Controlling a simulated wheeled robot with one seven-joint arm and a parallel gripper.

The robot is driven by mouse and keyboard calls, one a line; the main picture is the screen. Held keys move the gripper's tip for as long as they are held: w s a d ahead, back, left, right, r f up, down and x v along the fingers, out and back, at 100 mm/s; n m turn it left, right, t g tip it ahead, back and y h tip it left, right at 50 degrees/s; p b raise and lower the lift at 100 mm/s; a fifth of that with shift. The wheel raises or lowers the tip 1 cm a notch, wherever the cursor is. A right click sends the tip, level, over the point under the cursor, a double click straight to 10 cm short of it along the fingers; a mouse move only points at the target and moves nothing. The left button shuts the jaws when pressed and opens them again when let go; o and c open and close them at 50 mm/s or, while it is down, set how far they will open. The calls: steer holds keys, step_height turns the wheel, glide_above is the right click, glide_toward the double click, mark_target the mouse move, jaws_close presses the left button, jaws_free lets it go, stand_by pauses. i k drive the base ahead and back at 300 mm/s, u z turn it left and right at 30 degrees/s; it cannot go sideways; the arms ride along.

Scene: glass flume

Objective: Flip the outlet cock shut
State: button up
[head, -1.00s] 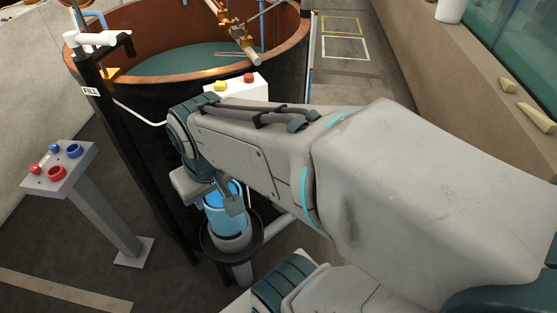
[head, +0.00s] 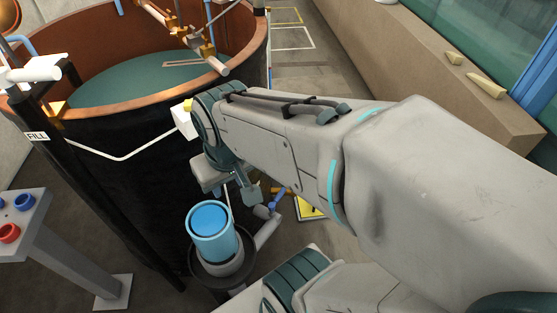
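A small blue lever (head: 273,203) with orange-yellow fittings (head: 280,190) shows low beside the big dark tub, just above a grey pipe (head: 267,228). It looks like the outlet cock, but it is small and partly hidden, so its exact setting is unclear. My gripper (head: 250,192) hangs down just left of the blue lever. Contact between them cannot be told. Its fingers are seen from above and partly overlap, so their opening is unclear. A blue cylinder (head: 213,236) stands upright in a dark round holder just left of and below my gripper.
The dark tub (head: 130,160) with a copper rim fills the left. A white box (head: 183,122) hangs on its side. A post labelled FILL (head: 38,136) and a button stand (head: 28,225) are at left. A yellow-edged floor plate (head: 308,208) lies behind the lever. A stone ledge (head: 440,60) runs along the right.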

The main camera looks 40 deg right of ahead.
mark_target(272, 204)
steer(key=z, duration=1.5)
steer(key=k, duration=0.65)
steer(key=z, duration=0.7)
steer(key=i, duration=1.3)
steer(key=u, duration=0.8)
